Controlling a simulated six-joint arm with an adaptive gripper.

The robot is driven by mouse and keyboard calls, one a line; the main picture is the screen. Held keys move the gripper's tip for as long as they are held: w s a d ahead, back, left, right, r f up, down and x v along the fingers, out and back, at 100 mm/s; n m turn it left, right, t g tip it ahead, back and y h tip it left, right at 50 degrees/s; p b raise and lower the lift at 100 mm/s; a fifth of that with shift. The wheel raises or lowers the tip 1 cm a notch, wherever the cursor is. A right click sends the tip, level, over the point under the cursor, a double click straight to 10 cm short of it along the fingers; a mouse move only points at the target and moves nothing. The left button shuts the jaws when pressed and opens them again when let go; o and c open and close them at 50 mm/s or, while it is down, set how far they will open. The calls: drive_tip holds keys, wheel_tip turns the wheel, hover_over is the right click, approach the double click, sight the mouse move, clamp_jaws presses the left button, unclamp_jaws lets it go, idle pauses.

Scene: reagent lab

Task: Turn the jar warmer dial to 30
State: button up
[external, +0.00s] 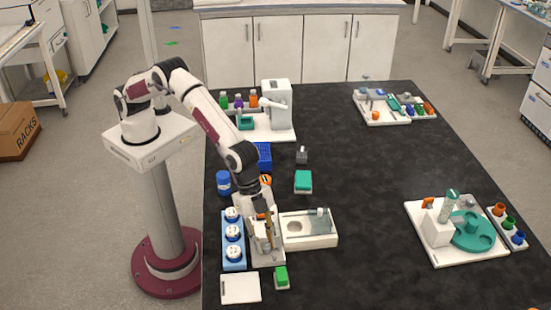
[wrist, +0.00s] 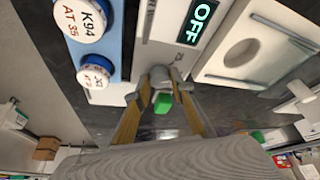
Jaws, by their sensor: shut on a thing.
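The jar warmer's grey-white control panel (external: 268,258) stands between the blue jar rack and a white block with a round recess. Its lit display (wrist: 198,22) reads OFF in the wrist view. The small grey dial (wrist: 160,73) sits below the display, at the near end of the panel. My gripper (wrist: 161,88) points down at the panel, its two yellowish fingers shut on the dial from both sides. In the external view my gripper (external: 267,240) hides most of the dial.
The blue rack (external: 243,262) holds white-lidded jars; one lid (wrist: 82,20) reads K94 AT 35. The white recessed block (external: 295,241) is right of the panel. A green-topped box (external: 281,277) and white pad (external: 240,289) lie in front.

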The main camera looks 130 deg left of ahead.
drive_tip(key=shift+a+f+m+g+h, duration=0.1)
drive_tip(key=shift+m+g+h, duration=0.4)
drive_tip(key=shift+m, duration=1.6)
drive_tip(key=o, duration=1.1)
drive_tip(key=shift+v, duration=0.9)
drive_tip(key=v, duration=1)
drive_tip(key=shift+a, duration=0.25)
